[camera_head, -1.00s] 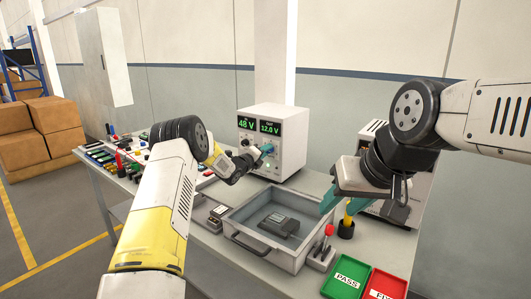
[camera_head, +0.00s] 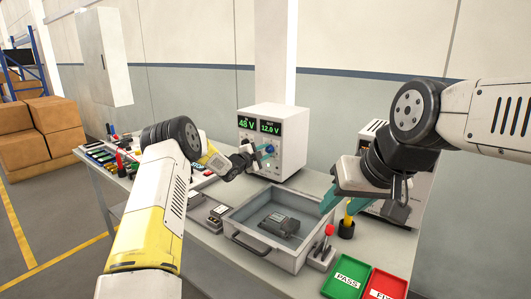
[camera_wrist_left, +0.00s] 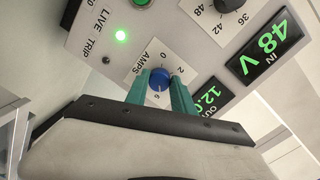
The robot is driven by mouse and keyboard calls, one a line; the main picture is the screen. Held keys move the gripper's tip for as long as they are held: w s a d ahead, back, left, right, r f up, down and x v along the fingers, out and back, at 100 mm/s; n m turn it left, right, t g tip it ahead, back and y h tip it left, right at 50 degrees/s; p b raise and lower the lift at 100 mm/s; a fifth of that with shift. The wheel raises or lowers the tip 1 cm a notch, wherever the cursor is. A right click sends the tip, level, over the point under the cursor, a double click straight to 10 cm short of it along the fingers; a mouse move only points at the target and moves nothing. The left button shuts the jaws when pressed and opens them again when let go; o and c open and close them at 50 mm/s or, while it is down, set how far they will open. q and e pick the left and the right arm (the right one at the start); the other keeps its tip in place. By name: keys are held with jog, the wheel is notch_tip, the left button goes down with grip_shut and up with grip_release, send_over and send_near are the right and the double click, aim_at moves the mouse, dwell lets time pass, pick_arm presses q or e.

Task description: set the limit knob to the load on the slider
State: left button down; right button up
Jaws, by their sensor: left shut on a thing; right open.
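The white power supply (camera_head: 290,135) stands at the back of the bench, with 48 V and 12.0 V on its displays. Its blue limit knob (camera_wrist_left: 159,80) sits on a plate marked AMPS, with 0, 2 and 6 readable. My left gripper (camera_wrist_left: 160,88) is shut on this knob, one teal finger on each side; the fingers hide part of the scale. In the head view my left gripper (camera_head: 262,155) is at the supply's front. My right gripper (camera_head: 348,198) is open and empty above the bench's right part. I cannot make out a load reading on a slider.
A grey tray (camera_head: 237,223) holding a dark device (camera_head: 279,222) stands in front of the supply. A red-topped lever (camera_head: 328,232) and the green PASS bin (camera_head: 346,278) are to its right. The LIVE light (camera_wrist_left: 121,36) glows green; the TRIP light (camera_wrist_left: 106,60) is dark.

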pick_arm(q)
jog(key=n, duration=0.5)
jog(key=shift+f+h, duration=0.2)
jog(key=shift+h, duration=0.1)
jog(key=n, duration=0.5)
jog(key=n+h, duration=0.1)
jog(key=n, duration=0.4)
jog(key=shift+f+n+g, duration=0.1)
jog(key=shift+n+g, duration=0.2)
jog(key=shift+s+d+n, duration=0.1)
jog(key=shift+n, duration=2.1)
jog(key=c, duration=1.1)
grip_release()
